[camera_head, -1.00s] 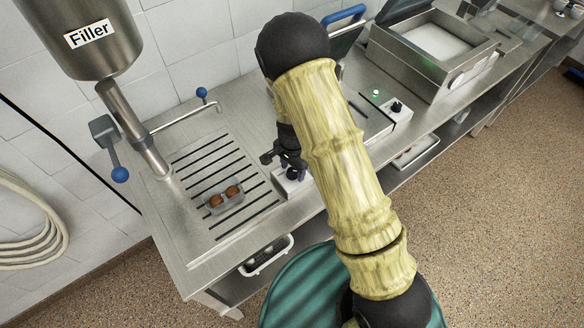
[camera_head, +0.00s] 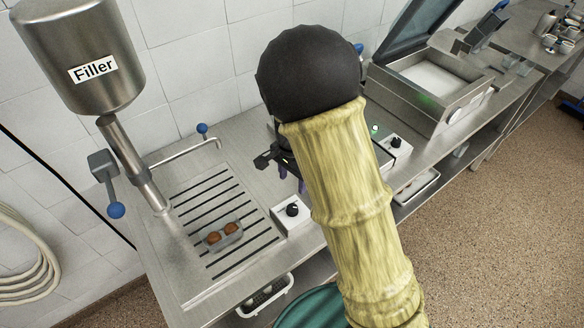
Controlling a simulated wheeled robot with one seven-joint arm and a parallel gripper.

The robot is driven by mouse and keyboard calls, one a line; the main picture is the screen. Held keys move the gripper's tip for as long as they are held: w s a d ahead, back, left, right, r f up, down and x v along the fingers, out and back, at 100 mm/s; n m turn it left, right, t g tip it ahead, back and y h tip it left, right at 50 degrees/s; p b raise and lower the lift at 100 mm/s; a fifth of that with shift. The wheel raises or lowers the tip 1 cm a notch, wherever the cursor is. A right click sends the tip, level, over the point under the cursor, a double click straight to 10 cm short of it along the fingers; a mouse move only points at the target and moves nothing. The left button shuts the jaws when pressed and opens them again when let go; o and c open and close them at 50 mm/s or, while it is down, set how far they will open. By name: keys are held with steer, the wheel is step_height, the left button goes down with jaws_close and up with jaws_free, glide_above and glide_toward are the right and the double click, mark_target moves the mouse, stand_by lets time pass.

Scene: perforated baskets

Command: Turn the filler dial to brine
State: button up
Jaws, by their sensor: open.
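The filler (camera_head: 82,55) is a steel tank with a "Filler" label, on a slanted pipe at the left. The filler dial (camera_head: 292,209) is a black knob on a small white box, to the right of the slotted drain grate; its markings are too small to read. My gripper (camera_head: 283,168) is open, above and behind the dial, clear of it. Its purple-tipped fingers show partly; my arm hides the rest.
A small perforated basket (camera_head: 224,238) with brown round items sits on the drain grate (camera_head: 190,208). A second dial (camera_head: 396,142) is on a box farther right, before an open-lidded steel machine (camera_head: 440,85). A blue-knobbed lever (camera_head: 116,210) hangs from the filler pipe.

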step_height(320, 180, up, 4)
steer(key=shift+r, duration=0.25)
stand_by(0.4)
steer(key=s+d+r+n+t, duration=0.2)
steer(key=s+d+n, duration=0.7)
steer(key=s+d, duration=0.3)
steer(key=shift+s+d+r+t, duration=0.25)
steer(key=shift+s+d+t, duration=0.1)
steer(key=shift+d, duration=0.3)
